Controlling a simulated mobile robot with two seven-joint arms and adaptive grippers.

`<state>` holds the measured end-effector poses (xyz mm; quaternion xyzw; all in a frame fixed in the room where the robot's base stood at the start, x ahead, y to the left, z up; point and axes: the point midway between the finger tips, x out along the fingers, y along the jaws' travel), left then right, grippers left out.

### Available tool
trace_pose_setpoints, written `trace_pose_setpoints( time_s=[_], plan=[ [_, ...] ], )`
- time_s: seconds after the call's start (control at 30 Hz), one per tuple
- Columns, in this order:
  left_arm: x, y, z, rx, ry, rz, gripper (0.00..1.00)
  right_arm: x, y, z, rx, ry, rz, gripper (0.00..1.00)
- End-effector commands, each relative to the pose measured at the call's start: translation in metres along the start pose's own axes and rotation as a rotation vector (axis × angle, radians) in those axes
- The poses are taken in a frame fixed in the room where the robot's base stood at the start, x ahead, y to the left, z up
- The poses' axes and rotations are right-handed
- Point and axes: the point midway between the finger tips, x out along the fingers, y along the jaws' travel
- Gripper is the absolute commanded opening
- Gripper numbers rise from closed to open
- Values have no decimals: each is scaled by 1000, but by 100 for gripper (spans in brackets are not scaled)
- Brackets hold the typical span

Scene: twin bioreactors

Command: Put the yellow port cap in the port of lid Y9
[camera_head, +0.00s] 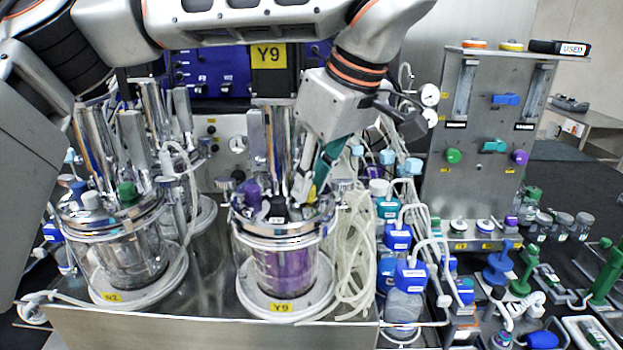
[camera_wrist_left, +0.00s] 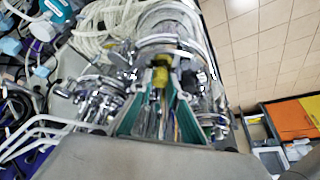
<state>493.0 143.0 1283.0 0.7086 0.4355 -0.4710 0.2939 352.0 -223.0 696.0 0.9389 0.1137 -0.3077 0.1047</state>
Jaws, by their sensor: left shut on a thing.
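The Y9 vessel (camera_head: 283,272) stands on the bench with a yellow Y9 tag at its base and purple liquid inside. Its metal lid (camera_head: 262,229) carries a purple cap (camera_head: 252,190), a tall metal motor and several fittings. My left gripper (camera_head: 317,189) points down over the right side of this lid, with its teal fingers shut on the yellow port cap (camera_head: 311,194). In the left wrist view the yellow port cap (camera_wrist_left: 160,76) sits between the fingertips of the left gripper (camera_wrist_left: 159,84). The port itself is hidden, and I cannot tell whether the cap touches it. My right gripper is not in view.
A second vessel (camera_head: 125,262) with a green cap stands to the left. Clear tubing (camera_head: 355,250) hangs close to the right of Y9. Blue-capped bottles (camera_head: 408,285) and a flowmeter panel (camera_head: 487,145) stand further right. Tall metal parts crowd the lid.

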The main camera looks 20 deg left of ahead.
Motion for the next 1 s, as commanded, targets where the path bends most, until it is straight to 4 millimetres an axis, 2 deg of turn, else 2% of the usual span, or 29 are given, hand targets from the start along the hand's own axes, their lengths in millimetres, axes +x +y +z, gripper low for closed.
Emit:
trace_pose_setpoints(
  time_s=[0.17,0.2,0.23,0.67,0.77,1.0],
  plan=[
    [4,0,1,1,1,0,4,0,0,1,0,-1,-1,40],
    [3,0,1,0,1,0,26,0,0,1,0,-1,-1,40],
    [3,0,1,0,1,0,33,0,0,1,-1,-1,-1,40],
    [-2,0,0,-2,0,1,33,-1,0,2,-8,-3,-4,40],
    [-14,1,-1,-2,2,2,33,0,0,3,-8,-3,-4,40],
    [-64,1,0,-4,3,4,33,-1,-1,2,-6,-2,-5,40]
  ],
)
